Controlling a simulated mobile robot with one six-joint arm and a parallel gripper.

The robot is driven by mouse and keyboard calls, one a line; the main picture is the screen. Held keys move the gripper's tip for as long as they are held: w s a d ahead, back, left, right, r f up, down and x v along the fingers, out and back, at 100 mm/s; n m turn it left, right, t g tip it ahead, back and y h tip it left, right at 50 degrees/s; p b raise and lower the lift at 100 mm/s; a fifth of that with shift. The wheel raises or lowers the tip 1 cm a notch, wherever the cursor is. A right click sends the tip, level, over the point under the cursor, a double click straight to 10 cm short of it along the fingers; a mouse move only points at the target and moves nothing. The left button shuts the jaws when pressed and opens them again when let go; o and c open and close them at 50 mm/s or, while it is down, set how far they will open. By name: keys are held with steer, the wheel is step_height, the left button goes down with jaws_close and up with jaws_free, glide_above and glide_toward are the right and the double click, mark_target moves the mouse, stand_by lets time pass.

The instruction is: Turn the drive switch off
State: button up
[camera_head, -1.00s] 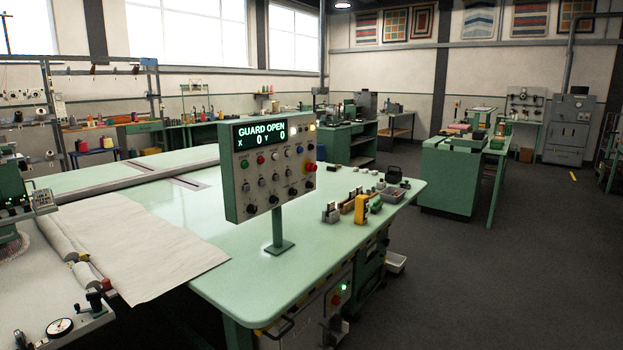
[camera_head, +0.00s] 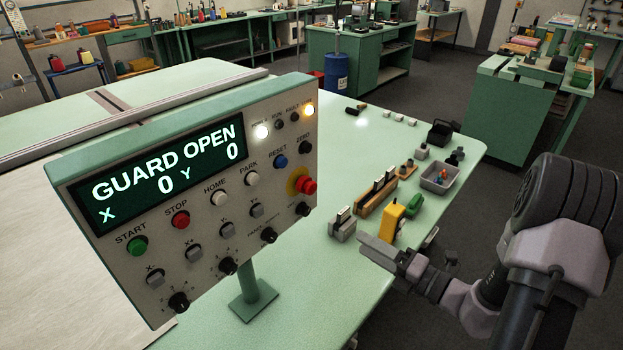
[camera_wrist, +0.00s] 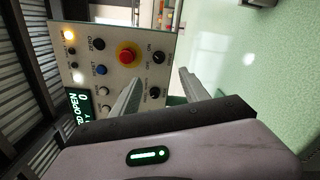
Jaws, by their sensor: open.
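The control panel (camera_head: 100,245) stands on a post at the left in the head view and fills the upper left of the wrist view (camera_wrist: 85,30). Its bottom row has several black rotary knobs. The rightmost knob (camera_head: 303,209) sits below the red mushroom button (camera_head: 306,185).
The screen (camera_head: 165,170) reads GUARD OPEN, X 0, Y 0. A yellow device (camera_head: 388,222), a wooden block holder (camera_head: 375,197) and a grey tray (camera_head: 440,180) stand on the green table (camera_head: 330,150) near my gripper.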

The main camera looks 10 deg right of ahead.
steer(key=b, duration=0.3)
glide_toward(308, 213)
steer(key=x, duration=0.9)
steer(key=shift+a+r, duration=0.15)
steer(key=shift+c, duration=0.4)
jaws_close()
